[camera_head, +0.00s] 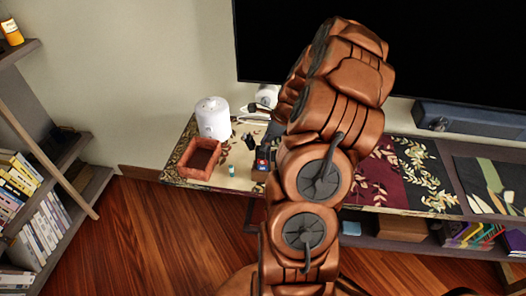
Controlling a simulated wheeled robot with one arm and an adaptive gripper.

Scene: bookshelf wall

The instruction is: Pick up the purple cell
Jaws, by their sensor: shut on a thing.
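My gripper (254,142) shows as small dark parts at the end of my copper-coloured arm, over the left part of the low table. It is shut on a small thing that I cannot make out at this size. I cannot clearly pick out a purple cell; my arm hides part of the tabletop. A small teal and white cylinder (232,171) stands on the table, left of and below the gripper in the picture. A small dark box with blue and red marks (261,164) is close below the gripper.
A reddish-brown open box (186,164) stands at the table's left end, with a white rounded canister (212,118) behind it. A large dark screen (440,60) and a soundbar (465,121) are behind my arm. Bookshelves (40,210) stand at left. Wooden floor (150,245) is clear.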

